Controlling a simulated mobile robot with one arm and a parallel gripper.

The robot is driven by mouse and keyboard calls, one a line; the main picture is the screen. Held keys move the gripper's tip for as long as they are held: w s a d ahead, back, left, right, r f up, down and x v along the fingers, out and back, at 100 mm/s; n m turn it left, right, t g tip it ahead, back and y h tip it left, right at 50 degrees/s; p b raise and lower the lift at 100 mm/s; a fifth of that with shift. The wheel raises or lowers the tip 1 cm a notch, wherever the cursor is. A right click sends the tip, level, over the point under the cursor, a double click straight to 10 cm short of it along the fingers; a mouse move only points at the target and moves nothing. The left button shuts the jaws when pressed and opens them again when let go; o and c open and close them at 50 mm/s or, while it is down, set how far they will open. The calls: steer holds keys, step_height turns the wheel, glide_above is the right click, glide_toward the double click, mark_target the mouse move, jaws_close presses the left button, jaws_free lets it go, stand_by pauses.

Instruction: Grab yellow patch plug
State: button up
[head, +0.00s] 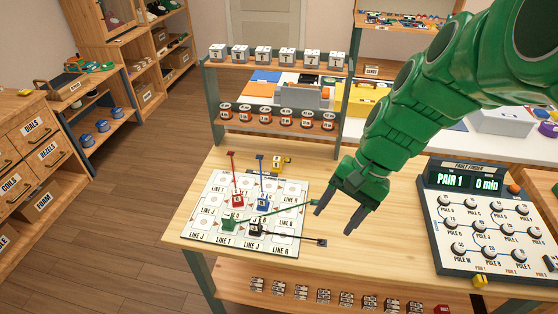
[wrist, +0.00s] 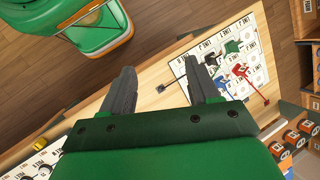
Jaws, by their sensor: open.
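I cannot tell for sure which is the yellow patch plug. Red (head: 238,199), blue (head: 262,198), green (head: 229,225) and black (head: 256,229) plugs with rods stand on the board. My gripper (head: 335,221) is open and empty above the table, right of the board; its fingers show in the wrist view (wrist: 160,66).
The fault finder box (head: 480,215) with round knobs stands at the table's right, its screen reading "PAIR 1". A wooden rack (head: 275,128) of cubes and dial pieces rises behind the board. The tabletop between board and fault finder is clear.

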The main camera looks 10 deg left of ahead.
steer(key=w+a+f+m+y, duration=0.2)
steer(key=w+a, duration=0.2)
steer(key=w, duration=0.3)
steer(key=w+a+f+m+y, duration=0.1)
steer(key=w+a+m+y, duration=0.1)
steer(key=w+a, duration=0.3)
steer(key=m+t+y, duration=0.3)
steer(key=m+y, duration=0.2)
steer(key=m, duration=0.6)
glide_above(272, 167)
steer(key=d, duration=0.8)
steer(key=f, duration=1.9)
steer(key=shift+w+a+f, duration=0.1)
steer(key=shift+a+f, duration=0.15)
steer(key=shift+f, duration=0.15)
steer(key=shift+r+x, duration=0.2)
steer(key=shift+x, duration=1.75)
steer(key=shift+r+x, duration=0.2)
steer(key=shift+x, duration=1.75)
steer(key=shift+a, duration=0.15)
steer(key=c, duration=1.1)
steer(key=shift+o, duration=0.2)
